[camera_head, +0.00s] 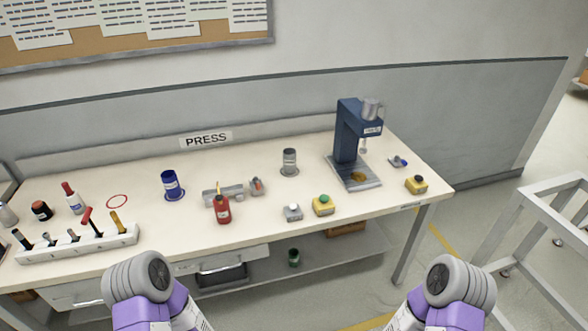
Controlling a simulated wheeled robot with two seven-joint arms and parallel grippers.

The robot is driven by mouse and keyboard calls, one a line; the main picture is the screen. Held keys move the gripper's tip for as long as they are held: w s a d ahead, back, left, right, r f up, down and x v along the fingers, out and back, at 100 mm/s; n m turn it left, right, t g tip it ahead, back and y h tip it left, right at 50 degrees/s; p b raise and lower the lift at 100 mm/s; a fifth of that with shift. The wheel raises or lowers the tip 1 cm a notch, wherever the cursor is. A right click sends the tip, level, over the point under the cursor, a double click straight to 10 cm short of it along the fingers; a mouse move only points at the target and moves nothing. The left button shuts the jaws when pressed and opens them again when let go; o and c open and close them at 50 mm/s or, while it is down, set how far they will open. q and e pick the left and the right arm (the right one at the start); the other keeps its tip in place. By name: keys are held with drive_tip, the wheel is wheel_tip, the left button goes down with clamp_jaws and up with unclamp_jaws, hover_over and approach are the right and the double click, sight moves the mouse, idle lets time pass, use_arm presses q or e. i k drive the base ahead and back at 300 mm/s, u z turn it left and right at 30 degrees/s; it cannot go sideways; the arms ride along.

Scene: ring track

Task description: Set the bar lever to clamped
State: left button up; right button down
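I cannot tell for sure which part is the bar lever. A low grey metal fixture (234,189) lies mid-table, partly hidden behind a red bottle (223,210); a thin yellow piece (218,187) stands up by it. Right next to it is a small grey block (256,187) with an orange-red part on top. Another small grey piece with a blue part (398,161) lies right of the press. Lever positions are too small to read. Only rounded grey joints and purple links of my two arms show at the bottom edge; neither gripper is in view.
A blue press (349,135) stands at the table's right. Yellow button boxes (323,206) (416,185) and a grey one (292,213) sit nearby. A blue can (171,185), a metal cylinder (289,160) and a tool rack (80,245) are also on the table. A metal frame (545,230) stands right.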

sight(258, 186)
drive_tip(key=u, duration=0.25)
drive_tip(key=i, duration=0.8)
drive_tip(key=u, duration=0.6)
